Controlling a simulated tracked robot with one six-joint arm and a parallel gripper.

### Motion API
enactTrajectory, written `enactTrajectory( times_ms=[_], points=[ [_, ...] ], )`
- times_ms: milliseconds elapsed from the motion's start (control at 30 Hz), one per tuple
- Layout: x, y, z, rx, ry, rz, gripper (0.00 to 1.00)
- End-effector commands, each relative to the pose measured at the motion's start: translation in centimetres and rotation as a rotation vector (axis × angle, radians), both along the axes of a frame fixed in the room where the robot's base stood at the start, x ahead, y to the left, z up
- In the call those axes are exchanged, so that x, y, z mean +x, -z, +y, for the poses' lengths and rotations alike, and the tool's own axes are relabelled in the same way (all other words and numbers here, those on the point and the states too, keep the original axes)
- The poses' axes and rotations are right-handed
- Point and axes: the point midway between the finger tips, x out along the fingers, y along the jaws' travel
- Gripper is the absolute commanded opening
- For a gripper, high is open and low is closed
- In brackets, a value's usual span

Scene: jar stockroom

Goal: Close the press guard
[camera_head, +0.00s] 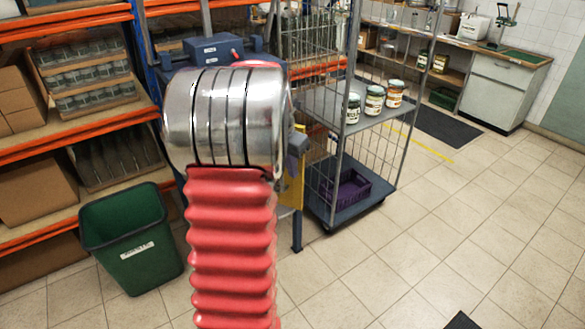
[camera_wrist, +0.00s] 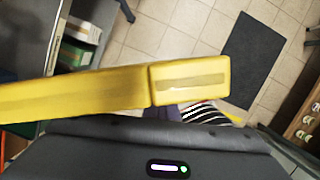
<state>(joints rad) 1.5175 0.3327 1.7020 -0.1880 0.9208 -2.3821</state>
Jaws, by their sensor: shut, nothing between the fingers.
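In the head view, the blue press (camera_head: 213,50) stands behind my arm, which hides most of it. A yellow panel (camera_head: 292,190), probably part of its guard, shows just right of my arm. In the wrist view, a yellow bar with a block at its right end (camera_wrist: 190,82) crosses close in front of the camera. It looks like part of the guard. The dark body of my gripper (camera_wrist: 160,145) fills the bottom of that view. My gripper is shut and empty. Its fingertips are not clearly seen, so I cannot tell whether they touch the bar.
A wire cage trolley (camera_head: 342,130) with jars and a purple crate (camera_head: 345,192) stands close right of the press. A green bin (camera_head: 130,245) and orange shelving (camera_head: 70,140) are on the left. The tiled floor at the right front is largely clear.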

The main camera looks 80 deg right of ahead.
Motion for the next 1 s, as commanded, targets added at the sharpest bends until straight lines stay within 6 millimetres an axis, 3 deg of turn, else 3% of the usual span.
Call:
enactTrajectory(
  times_ms=[400,1000],
  points=[
    [1.2,0.1,3.8,-0.001,-0.005,-0.002,0.00],
    [1.9,-8.9,5.6,-0.002,-0.005,-0.001,0.00]
  ],
)
